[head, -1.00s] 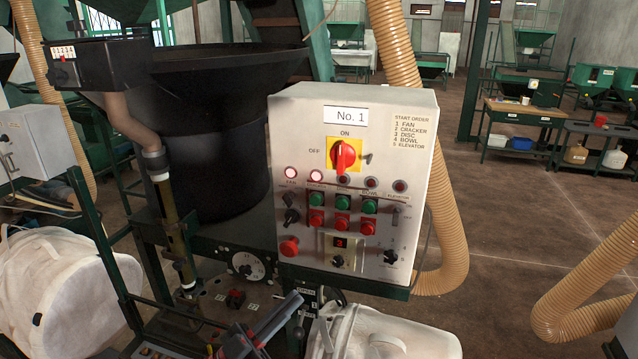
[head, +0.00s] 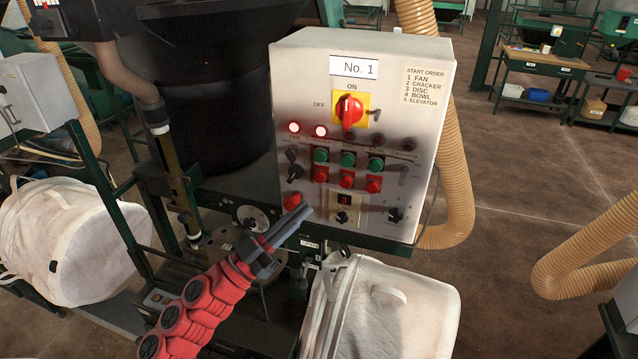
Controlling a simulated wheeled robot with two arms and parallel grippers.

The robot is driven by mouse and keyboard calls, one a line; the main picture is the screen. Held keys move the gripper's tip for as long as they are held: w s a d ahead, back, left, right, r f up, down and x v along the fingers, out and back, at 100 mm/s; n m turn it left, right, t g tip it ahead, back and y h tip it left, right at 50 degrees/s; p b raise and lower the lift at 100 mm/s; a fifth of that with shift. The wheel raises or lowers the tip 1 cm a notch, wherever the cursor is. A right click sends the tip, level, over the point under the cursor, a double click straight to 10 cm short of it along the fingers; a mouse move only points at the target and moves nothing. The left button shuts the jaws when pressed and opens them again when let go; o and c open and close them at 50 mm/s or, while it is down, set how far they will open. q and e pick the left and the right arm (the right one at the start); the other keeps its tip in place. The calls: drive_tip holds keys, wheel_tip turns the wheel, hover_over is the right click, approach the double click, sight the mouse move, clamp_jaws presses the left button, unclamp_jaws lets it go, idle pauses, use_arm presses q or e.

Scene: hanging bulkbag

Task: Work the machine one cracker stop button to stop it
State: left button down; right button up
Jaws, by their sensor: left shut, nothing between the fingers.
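The grey control box (head: 440,150) of machine No. 1 faces me. Its left column of buttons, under the second lamp, has a green button (head: 320,156) above a red button, the cracker stop (head: 320,175). The lamp labels are too small to read surely; the first two lamps, including the second lamp (head: 320,131), glow. My left gripper (head: 306,211) is shut and empty. Its tips appear just below and left of the red button in the picture, in front of the box's lower part; the gap in depth cannot be told. My right gripper is not in view.
A larger red button (head: 291,201) sits close to my left fingertips. Other red buttons (head: 346,179) stand right of the cracker stop. Black knobs and a red main switch (head: 349,108) share the panel. A white bag (head: 400,310) lies below, a beige hose (head: 455,190) at right.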

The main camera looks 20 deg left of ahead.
sight(320, 178)
use_arm(q)
drive_tip(key=shift+w+d+b, duration=0.1)
drive_tip(key=shift+w+b, duration=1)
drive_tip(key=shift+w, duration=2.15)
drive_tip(key=shift+w, duration=0.1)
drive_tip(key=shift+w, duration=0.35)
drive_tip(key=shift+w, duration=0.4)
drive_tip(key=shift+s, duration=0.15)
drive_tip(key=shift+s+p, duration=0.55)
drive_tip(key=shift+s, duration=0.15)
drive_tip(key=shift+s, duration=0.1)
